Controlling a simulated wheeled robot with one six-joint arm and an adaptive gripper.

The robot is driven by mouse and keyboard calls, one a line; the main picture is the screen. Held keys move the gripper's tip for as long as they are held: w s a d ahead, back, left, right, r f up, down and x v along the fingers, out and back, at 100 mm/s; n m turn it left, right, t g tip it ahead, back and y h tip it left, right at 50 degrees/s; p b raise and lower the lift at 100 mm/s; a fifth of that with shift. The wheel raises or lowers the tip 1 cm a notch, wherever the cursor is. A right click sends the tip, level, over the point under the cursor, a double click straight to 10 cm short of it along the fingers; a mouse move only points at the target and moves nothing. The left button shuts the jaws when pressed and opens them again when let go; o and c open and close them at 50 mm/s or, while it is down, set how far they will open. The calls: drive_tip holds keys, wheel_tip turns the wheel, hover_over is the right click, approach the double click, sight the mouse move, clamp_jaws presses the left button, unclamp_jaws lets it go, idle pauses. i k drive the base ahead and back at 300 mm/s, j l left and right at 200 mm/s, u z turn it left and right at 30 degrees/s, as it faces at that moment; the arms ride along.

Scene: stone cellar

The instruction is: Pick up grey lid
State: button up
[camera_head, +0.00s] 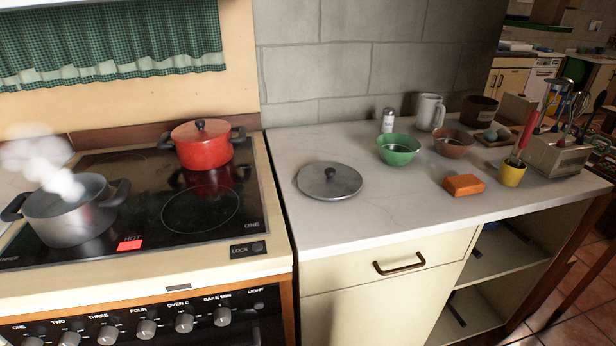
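The grey lid (312,183) is round and flat with a dark knob on top. It lies flat on the white marbled counter (400,215), near the counter's left side by the stove. Nothing covers it. A grey pot (72,218) without a lid stands on the front left of the stove, with white steam above it. My gripper is not in view.
A lidded red pot (201,150) stands at the back of the black stovetop (150,215), where a red HOT light glows. Right of the lid are a green bowl (398,158), a brown bowl (453,148), an orange block (464,185) and a yellow cup (511,175). Counter in front of the lid is clear.

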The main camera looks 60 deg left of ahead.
sight(326, 181)
drive_tip(key=i+u, duration=0.15)
drive_tip(key=u, duration=0.25)
drive_tip(key=i+u, duration=0.1)
drive_tip(key=u, duration=0.3)
drive_tip(key=i+u, duration=0.15)
drive_tip(key=u, duration=0.3)
drive_tip(key=i+u, duration=0.15)
drive_tip(key=u, duration=0.25)
drive_tip(key=i+u, duration=0.15)
drive_tip(key=u, duration=0.2)
drive_tip(key=i+u, duration=0.15)
drive_tip(key=u, duration=0.25)
drive_tip(key=i+l+u, duration=0.1)
drive_tip(key=u, duration=0.25)
